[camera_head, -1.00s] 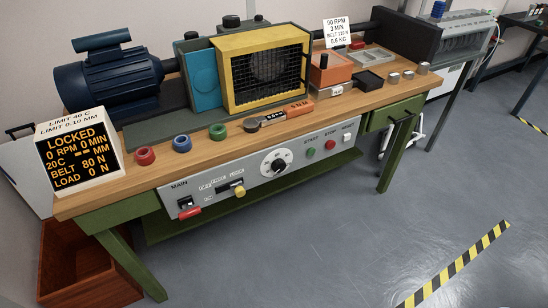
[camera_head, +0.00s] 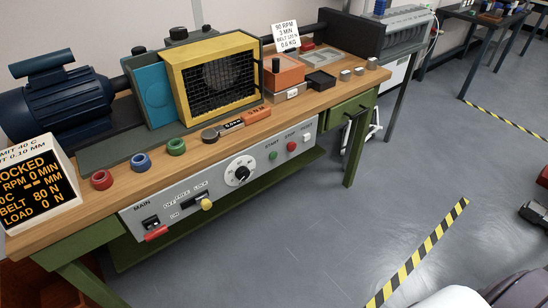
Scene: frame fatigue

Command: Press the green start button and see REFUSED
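The green start button (camera_head: 272,156) is on the grey control panel (camera_head: 255,187) along the bench front, under the label START. Nothing touches it. The display box (camera_head: 45,190) at the left is partly cut off by the picture edge; it shows LOCKED, 0 RPM, 0 MIN, BELT 80 N and LOAD 0 N. I see no REFUSED on it. Pale and dark parts at the lower right, with a dark piece at the right edge that looks like part of my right gripper (camera_head: 534,212), are over the floor, away from the panel. Its opening is unclear. My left gripper is not in view.
Beside start are a red button (camera_head: 291,146) and a white button (camera_head: 306,137). The panel also has a black-and-white dial (camera_head: 241,173), a yellow-knobbed slider (camera_head: 206,204) and a red lever (camera_head: 155,233). The floor (camera_head: 330,245) before the bench is clear.

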